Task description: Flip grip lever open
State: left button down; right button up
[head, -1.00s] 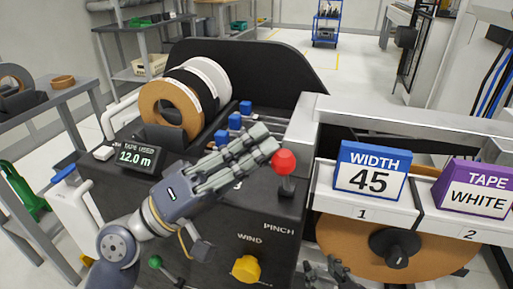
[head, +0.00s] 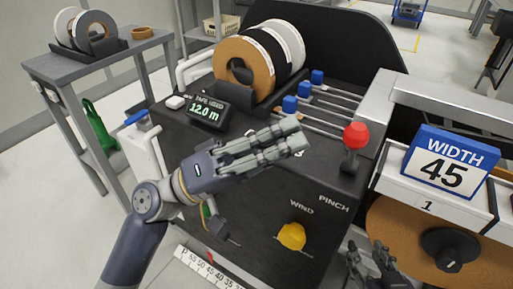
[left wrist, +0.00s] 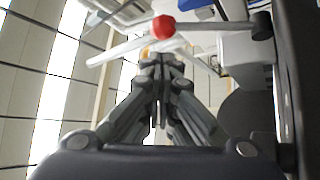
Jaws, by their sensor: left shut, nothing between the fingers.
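The black machine carries a lever with a red knob (head: 356,135) beside the PINCH label, standing upright. No lever is labelled as the grip lever, so I cannot tell which one it is. My left gripper (head: 297,137) is shut and empty, its fingers pointing right above the black panel, apart from the red knob. In the left wrist view the closed fingertips (left wrist: 162,60) sit below the red knob (left wrist: 163,27) in the picture. My right gripper (head: 368,262) shows at the bottom edge, fingers apart, in front of the tape roll.
A yellow WIND knob (head: 291,236) is on the front panel. Several blue-knobbed sliders (head: 290,103) lie behind my left fingers. A tape-used display (head: 207,111) reads 12.0 m. A WIDTH 45 sign (head: 450,163) stands at right above a tape roll (head: 400,225).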

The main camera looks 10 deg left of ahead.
pick_arm(q)
jog(key=shift+v, duration=2.6)
